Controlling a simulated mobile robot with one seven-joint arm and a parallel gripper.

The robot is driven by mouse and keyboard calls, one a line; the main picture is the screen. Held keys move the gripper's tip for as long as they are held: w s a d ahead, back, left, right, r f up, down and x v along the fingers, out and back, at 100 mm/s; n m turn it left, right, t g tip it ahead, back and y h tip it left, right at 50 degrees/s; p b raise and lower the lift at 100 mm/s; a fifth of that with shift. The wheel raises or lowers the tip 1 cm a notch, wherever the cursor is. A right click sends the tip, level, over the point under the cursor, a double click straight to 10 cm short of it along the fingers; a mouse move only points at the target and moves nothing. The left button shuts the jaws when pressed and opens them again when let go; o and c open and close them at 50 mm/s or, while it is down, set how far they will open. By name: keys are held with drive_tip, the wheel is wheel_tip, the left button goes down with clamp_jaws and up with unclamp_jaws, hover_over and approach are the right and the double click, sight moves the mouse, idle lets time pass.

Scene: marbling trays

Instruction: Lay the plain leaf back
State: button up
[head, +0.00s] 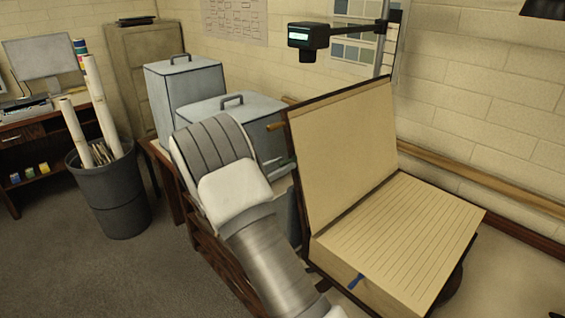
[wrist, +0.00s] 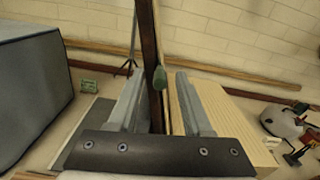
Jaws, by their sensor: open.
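The plain leaf (head: 340,140) is a blank tan panel with a dark edge, standing up and leaning back at the left of a big open book. A ruled leaf (head: 405,232) lies flat on the thick page block to its right. In the wrist view my gripper (wrist: 160,77) is open. The dark edge of the standing panel (wrist: 148,40) runs between its two fingers, and a small green knob (wrist: 159,78) shows there too. I cannot tell whether either finger touches the panel. In the head view my arm hides the area left of the book, and the gripper is not clear.
Two grey lidded boxes (head: 185,95) stand behind my arm, left of the book. A black device on a pole (head: 308,38) overhangs the back. A blue ribbon (head: 356,281) hangs at the front. In the wrist view, small red and green items (wrist: 300,140) lie at the right.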

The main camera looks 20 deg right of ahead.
drive_tip(key=shift+w+d, duration=0.1)
drive_tip(key=shift+d, duration=0.2)
clamp_jaws()
idle(1.3)
